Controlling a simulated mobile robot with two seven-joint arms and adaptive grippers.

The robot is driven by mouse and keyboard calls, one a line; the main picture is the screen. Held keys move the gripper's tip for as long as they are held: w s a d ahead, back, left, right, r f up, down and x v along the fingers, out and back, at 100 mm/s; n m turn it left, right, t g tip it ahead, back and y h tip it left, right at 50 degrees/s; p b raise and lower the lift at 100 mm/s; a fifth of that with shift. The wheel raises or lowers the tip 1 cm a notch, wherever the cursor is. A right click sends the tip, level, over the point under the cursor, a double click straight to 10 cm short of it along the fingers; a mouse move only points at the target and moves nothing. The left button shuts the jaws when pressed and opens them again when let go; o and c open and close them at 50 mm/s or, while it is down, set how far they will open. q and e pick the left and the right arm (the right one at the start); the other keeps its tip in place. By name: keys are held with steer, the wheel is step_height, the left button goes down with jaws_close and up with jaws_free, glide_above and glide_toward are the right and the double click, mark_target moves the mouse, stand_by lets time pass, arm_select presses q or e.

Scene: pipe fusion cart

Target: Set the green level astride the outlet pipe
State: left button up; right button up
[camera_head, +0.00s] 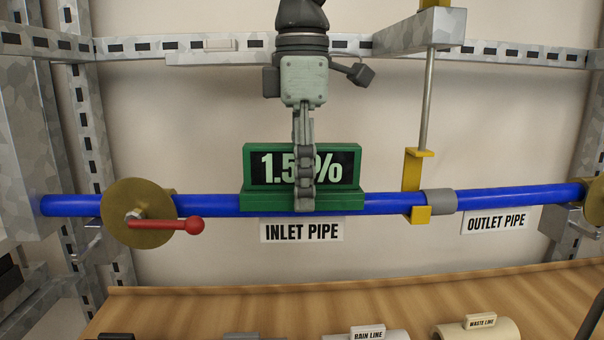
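The green level (252,168) reads about 1.5%, part of the display being covered. It stands on the blue inlet pipe (220,205), its base over the pipe above the INLET PIPE label. The blue outlet pipe (520,196) runs right from the grey coupling (440,202), rising slightly, with nothing on top of it. My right gripper (305,195) comes down from above, seen edge-on, with finger links in front of the level's middle. Any finger behind the level is hidden, so its grip is unclear. My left gripper is not recognisable in view.
A yellow bracket (412,170) on a vertical rod stands just left of the coupling. A brass disc (140,213) and red-knobbed lever (180,225) are at the left. A wooden shelf (240,296) with pipe pieces lies below. Space above the outlet pipe is clear.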

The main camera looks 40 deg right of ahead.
steer(key=c, duration=1.2)
steer(key=shift+c, duration=0.2)
steer(key=shift+r, duration=0.1)
steer(key=shift+r, duration=0.55)
steer(key=r, duration=0.1)
steer(key=a+r, duration=0.1)
steer(key=r, duration=0.1)
steer(key=shift+w+a+r, duration=0.1)
steer(key=shift+r, duration=0.2)
steer(key=w+a+r, duration=0.1)
steer(key=a+r, duration=0.5)
steer(key=a, duration=0.4)
steer(key=shift+a, duration=0.2)
steer(key=shift+r, duration=0.1)
